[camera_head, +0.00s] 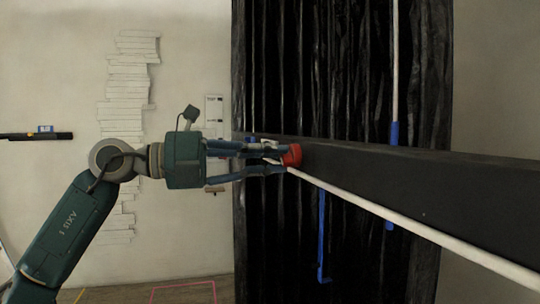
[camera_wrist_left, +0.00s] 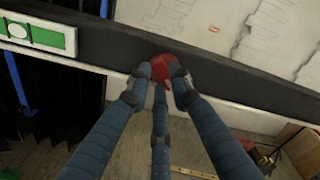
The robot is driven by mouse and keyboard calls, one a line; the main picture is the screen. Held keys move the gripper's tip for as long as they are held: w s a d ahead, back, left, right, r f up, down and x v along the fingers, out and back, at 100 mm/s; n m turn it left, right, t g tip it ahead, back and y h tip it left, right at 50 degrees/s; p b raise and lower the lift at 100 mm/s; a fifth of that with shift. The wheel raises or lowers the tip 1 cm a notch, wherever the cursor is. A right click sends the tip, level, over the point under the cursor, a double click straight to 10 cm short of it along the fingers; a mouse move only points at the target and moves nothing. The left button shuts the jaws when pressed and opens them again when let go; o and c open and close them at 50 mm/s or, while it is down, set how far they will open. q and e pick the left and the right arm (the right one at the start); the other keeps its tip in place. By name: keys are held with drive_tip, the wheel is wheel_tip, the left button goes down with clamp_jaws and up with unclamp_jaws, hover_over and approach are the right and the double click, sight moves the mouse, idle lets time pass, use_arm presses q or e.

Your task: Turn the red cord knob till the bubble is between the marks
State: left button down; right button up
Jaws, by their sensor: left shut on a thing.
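My right gripper is not in view.
A white rod or cord (camera_head: 410,224) runs from near the knob to the lower right. Black drapery (camera_head: 330,80) hangs behind the beam, with blue-handled rods (camera_head: 394,133) in front of it. A wooden box (camera_wrist_left: 303,150) stands on the floor.

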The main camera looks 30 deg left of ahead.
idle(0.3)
use_arm(q)
drive_tip(key=c, duration=1.5)
unclamp_jaws()
drive_tip(key=shift+c, duration=0.2)
drive_tip(key=v, duration=1.2)
